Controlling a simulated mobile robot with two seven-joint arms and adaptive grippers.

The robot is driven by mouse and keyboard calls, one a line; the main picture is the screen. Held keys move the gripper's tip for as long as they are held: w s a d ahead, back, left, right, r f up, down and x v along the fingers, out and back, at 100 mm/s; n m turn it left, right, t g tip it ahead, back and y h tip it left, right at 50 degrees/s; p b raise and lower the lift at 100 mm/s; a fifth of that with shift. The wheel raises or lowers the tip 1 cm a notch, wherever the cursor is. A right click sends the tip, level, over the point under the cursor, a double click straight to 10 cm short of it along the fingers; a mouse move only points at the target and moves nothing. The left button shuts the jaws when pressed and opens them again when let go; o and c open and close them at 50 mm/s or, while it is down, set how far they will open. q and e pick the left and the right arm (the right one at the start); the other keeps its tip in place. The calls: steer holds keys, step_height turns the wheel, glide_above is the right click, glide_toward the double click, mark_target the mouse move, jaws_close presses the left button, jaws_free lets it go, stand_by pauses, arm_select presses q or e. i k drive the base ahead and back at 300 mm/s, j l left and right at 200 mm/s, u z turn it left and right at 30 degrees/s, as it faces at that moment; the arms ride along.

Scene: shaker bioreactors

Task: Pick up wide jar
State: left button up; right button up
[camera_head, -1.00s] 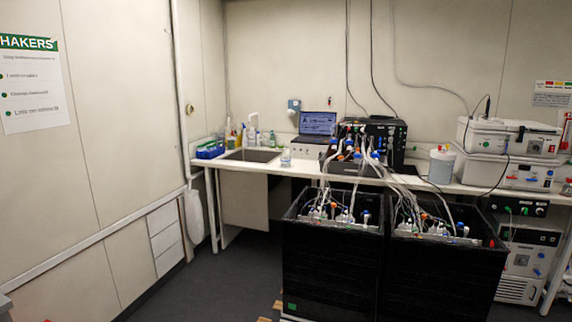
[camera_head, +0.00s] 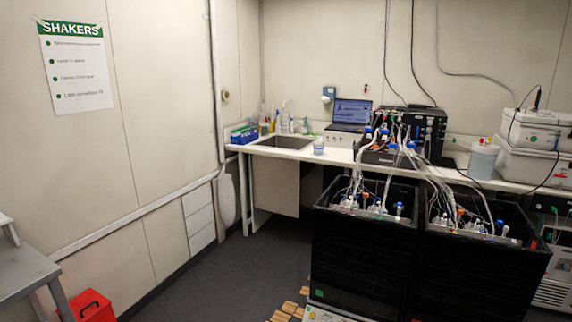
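Two jar-like vessels stand on the white bench. A small clear jar (camera_head: 319,146) stands upright near the front edge, right of the sink. A larger, wide translucent container (camera_head: 482,161) stands upright farther right, beside the stacked white instruments. I cannot tell for sure which one is the wide jar. Neither of my grippers is in view.
Two black bins (camera_head: 362,250) with tubes and bottles stand on the floor before the bench (camera_head: 255,150). Wooden blocks (camera_head: 287,312) lie beside them. A red box (camera_head: 92,306) and a grey metal table (camera_head: 25,270) are at lower left. The floor between is clear.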

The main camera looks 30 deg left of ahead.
mark_target(318, 147)
steer(key=i+j+u, duration=1)
steer(key=i+u, duration=0.25)
steer(key=i, duration=0.25)
steer(key=i+j+u, duration=0.15)
steer(key=i, duration=1.45)
steer(key=i+z, duration=0.45)
steer(key=i, duration=0.3)
steer(key=i+j+z, duration=0.2)
steer(key=i+z, duration=0.25)
steer(key=i, duration=0.25)
